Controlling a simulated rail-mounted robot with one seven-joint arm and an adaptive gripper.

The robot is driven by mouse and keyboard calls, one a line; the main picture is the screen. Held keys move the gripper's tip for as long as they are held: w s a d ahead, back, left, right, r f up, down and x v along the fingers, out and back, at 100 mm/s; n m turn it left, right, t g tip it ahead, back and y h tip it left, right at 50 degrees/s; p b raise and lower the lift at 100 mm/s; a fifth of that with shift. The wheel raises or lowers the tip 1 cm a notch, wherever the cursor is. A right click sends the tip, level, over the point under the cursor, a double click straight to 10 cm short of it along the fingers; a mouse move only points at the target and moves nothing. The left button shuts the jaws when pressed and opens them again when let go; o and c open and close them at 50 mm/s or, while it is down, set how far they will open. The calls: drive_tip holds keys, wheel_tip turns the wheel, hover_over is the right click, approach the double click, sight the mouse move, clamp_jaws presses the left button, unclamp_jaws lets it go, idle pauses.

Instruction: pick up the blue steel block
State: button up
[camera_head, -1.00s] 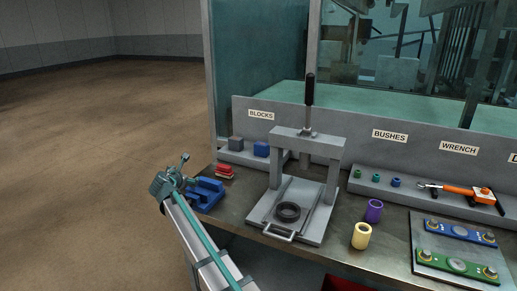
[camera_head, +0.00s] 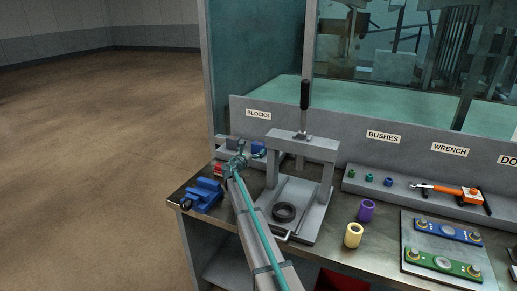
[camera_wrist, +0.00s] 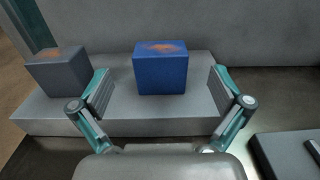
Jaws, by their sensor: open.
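The blue steel block (camera_wrist: 160,72) sits on a grey shelf (camera_wrist: 90,118) in the wrist view, upright, with an orange-brown patch on its top. In the head view the blue block (camera_head: 258,148) shows beside my gripper, partly hidden by it. My gripper (camera_wrist: 160,100) is open, with one finger to each side of the blue block in the picture. The fingers appear short of the block and do not visibly touch it.
A grey block (camera_wrist: 57,73) stands left of the blue one on the same shelf. The grey press (camera_head: 302,145) stands close on the right. A blue vise (camera_head: 202,194) and a red item (camera_head: 219,168) lie near the front left of the bench.

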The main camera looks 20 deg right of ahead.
sight(257, 145)
drive_tip(key=shift+p+x, duration=1.3)
drive_tip(key=shift+x, duration=2.3)
drive_tip(key=shift+a+f, duration=0.1)
drive_tip(key=c, duration=1.6)
